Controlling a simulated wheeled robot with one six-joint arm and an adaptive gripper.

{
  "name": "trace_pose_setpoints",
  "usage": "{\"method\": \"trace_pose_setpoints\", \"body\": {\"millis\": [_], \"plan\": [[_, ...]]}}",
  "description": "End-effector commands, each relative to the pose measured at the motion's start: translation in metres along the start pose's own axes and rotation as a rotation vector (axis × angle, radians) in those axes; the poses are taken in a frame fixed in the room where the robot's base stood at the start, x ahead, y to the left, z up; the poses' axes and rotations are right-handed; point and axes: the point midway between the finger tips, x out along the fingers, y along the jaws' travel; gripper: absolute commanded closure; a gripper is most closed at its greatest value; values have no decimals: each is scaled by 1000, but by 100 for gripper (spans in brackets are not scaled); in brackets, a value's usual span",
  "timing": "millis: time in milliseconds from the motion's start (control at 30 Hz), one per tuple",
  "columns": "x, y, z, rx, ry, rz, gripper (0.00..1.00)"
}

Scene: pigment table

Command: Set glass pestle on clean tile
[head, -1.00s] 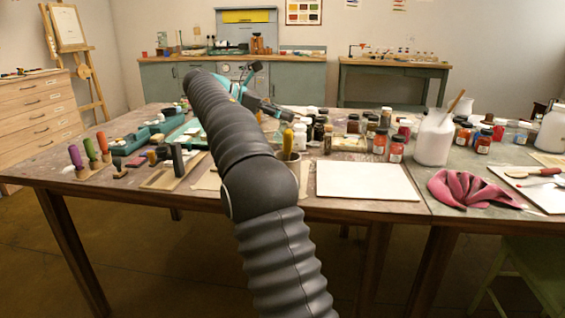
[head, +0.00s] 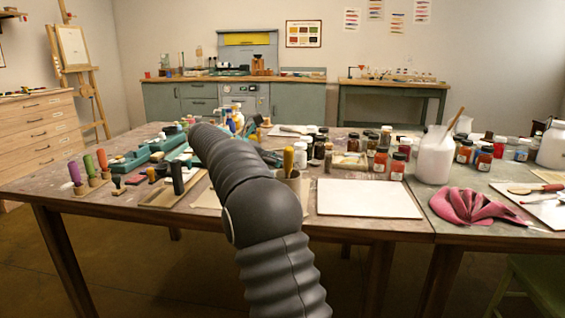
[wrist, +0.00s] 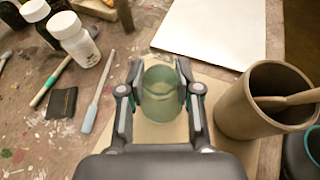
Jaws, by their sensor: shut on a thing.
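My gripper (wrist: 160,80) is shut on the glass pestle (wrist: 160,98), a pale green translucent piece between the two fingers in the wrist view. A beige sheet shows beneath it; I cannot tell whether the pestle touches it. A blank white tile (wrist: 212,32) lies just beyond the gripper, up and to the right in the wrist view. In the head view the tile (head: 367,198) lies flat near the table's front edge, right of my arm. There my arm hides most of the gripper and the pestle.
A brown cup (wrist: 237,108) holding a tool stands close right of the gripper. Jars (head: 381,160) stand behind the tile. A pink cloth (head: 472,206) lies to its right.

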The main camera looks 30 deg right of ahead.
Motion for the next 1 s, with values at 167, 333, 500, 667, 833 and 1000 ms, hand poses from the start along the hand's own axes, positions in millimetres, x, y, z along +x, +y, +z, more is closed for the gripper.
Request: {"method": "trace_pose_setpoints", "body": {"millis": [167, 333, 500, 667, 833, 1000], "plan": [[1, 0, -2, 1, -1, 0, 100], [2, 0, -4, 0, 0, -1, 42], [2, 0, -4, 0, 0, 0, 42], [2, 0, -5, 0, 0, 0, 42], [3, 0, -8, 1, 0, 1, 42], [-20, 1, -2, -1, 0, 3, 42]]}}
